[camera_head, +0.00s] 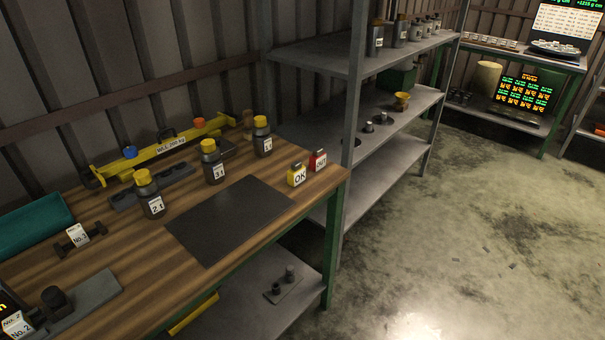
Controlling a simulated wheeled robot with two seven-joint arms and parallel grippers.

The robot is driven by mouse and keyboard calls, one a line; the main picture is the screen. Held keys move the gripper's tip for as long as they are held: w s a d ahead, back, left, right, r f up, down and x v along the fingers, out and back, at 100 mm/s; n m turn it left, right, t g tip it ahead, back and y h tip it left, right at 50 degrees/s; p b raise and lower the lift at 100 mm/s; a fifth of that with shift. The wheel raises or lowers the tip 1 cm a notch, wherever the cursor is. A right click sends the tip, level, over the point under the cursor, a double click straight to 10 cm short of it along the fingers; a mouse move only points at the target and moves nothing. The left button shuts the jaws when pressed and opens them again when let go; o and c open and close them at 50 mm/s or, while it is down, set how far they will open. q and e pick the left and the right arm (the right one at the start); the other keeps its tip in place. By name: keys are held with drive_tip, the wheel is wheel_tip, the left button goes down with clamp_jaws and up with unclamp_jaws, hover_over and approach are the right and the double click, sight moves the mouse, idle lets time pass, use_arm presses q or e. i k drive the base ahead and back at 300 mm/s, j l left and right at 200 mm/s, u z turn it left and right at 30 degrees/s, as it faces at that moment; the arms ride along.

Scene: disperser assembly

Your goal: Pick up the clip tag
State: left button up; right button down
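Two small tags stand at the right end of the wooden bench: a yellow tag marked OK (297,175) and a red tag (318,160) with lettering too small to read surely. They look like clip tags, but I cannot tell which one the task names. They stand close together, beside the dark mat's far right corner. Neither of my grippers is in view.
The wooden bench (140,285) holds a dark mat (229,218), several yellow-capped bottles (214,164), a yellow beam (165,148), a dumbbell-shaped piece labelled No.3 (78,237) and a teal case (32,229). A grey shelf rack (395,165) adjoins on the right. The floor at right is clear.

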sight(296, 175)
drive_tip(key=i+j+z, duration=0.15)
drive_tip(key=z, duration=0.25)
drive_tip(key=i+j+z, duration=0.1)
drive_tip(key=j+z, duration=0.25)
drive_tip(key=l, duration=0.1)
